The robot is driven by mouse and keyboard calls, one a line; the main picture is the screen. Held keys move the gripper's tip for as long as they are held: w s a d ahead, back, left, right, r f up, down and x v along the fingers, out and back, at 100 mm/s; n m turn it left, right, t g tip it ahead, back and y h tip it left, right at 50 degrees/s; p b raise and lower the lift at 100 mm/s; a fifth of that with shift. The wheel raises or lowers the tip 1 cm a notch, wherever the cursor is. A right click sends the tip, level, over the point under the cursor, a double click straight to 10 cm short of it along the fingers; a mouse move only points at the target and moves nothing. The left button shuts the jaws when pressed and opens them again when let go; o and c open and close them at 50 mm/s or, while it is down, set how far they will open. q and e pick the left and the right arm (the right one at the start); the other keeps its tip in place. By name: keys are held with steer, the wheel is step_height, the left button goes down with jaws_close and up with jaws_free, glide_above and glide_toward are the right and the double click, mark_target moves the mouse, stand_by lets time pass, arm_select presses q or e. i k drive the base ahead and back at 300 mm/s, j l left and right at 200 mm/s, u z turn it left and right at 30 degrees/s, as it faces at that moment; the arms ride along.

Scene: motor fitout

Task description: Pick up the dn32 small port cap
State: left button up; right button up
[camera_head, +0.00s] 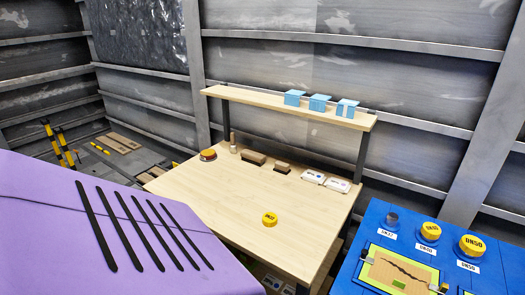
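A small round yellow cap (269,219) lies on the wooden table, near its front middle, with dark lettering on top too small to read surely. On the blue board (345,285) at the right, a yellow cap (430,231) and a larger yellow cap marked DN50 (472,245) sit behind white labels. At the board's left position, whose label (387,239) seems to read DN32, there is a grey-blue round piece (391,219) and no yellow cap. Neither of my grippers is in view.
A large purple slotted body (60,225) fills the lower left, beside the wooden table (215,210). Brown blocks, white packets (338,184) and an orange-and-dark round item (208,155) line the table's back. A shelf (260,99) above holds light-blue boxes. The table's middle is clear.

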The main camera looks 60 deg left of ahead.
mark_target(269, 220)
steer(key=u, duration=1.75)
steer(key=i+j, duration=0.15)
steer(key=j, duration=0.15)
steer(key=i+j, duration=0.1)
steer(key=j, duration=0.15)
steer(key=i+j, duration=0.15)
steer(key=j, duration=0.15)
steer(key=i+j+z, duration=0.1)
steer(key=j, duration=0.2)
steer(key=i+j+z, duration=0.1)
steer(key=j, duration=0.25)
steer(key=i+j+z, duration=0.1)
steer(key=j, duration=0.25)
steer(key=i, duration=0.05)
